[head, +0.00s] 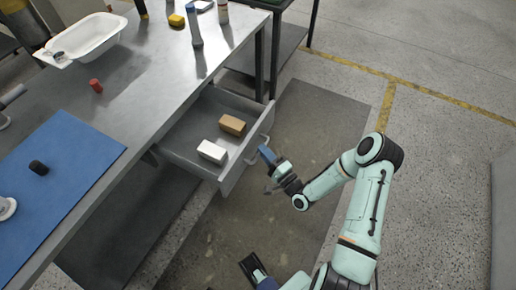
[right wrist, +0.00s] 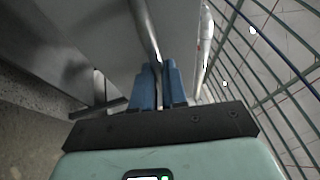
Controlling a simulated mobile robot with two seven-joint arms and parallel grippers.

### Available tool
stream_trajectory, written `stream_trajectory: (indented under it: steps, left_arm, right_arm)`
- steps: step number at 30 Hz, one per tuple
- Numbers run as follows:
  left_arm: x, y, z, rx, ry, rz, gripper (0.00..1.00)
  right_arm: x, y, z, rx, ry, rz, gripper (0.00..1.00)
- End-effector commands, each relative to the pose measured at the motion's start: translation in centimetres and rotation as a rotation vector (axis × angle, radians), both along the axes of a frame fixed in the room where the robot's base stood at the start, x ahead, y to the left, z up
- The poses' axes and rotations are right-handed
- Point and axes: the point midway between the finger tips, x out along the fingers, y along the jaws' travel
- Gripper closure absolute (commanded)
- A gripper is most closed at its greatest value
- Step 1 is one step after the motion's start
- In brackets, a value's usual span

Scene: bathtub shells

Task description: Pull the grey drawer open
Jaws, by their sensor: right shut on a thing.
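The grey drawer (head: 236,168) stands pulled out from under the metal table, its inside showing. A white block (head: 212,152) and a brown block (head: 232,125) lie in it. Its bar handle (head: 262,141) is on the front. My right gripper (head: 268,154) is at this handle. In the right wrist view its blue fingers (right wrist: 158,85) are shut on the metal handle bar (right wrist: 147,30). My left gripper (head: 253,268) shows at the bottom of the head view, low and away from the drawer; its jaw state is unclear.
The metal table (head: 150,85) carries a white tub (head: 85,38), a red cylinder (head: 95,85), a blue mat (head: 60,180) with a dark object, and several bottles at the back. The floor (head: 225,235) before the drawer is clear. A second table stands behind.

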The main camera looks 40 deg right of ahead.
Motion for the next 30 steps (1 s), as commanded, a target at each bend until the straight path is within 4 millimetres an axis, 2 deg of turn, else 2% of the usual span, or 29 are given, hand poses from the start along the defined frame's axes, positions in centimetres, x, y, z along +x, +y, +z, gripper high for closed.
stream_trajectory:
  steps: [12,13,15,25,30]
  left_arm:
    - [0.0,0.0,0.0,0.0,0.001,0.0,0.12]
    - [0.0,0.0,0.0,0.0,0.001,0.0,0.12]
    - [0.0,0.0,0.0,0.0,0.001,0.0,0.12]
    - [0.0,0.0,0.0,0.0,0.001,0.0,0.12]
    - [0.0,0.0,0.1,0.0,0.001,0.0,0.12]
  right_arm:
    - [-0.3,-0.1,0.0,0.001,0.0,0.002,1.0]
    - [-0.3,-0.1,0.0,0.001,0.0,0.002,0.84]
    - [-0.3,-0.1,0.0,0.001,0.0,0.002,0.63]
    - [-0.4,-0.1,-0.1,0.0,0.001,0.0,0.63]
    - [-2.3,-0.2,-0.4,0.001,0.003,-0.002,0.63]
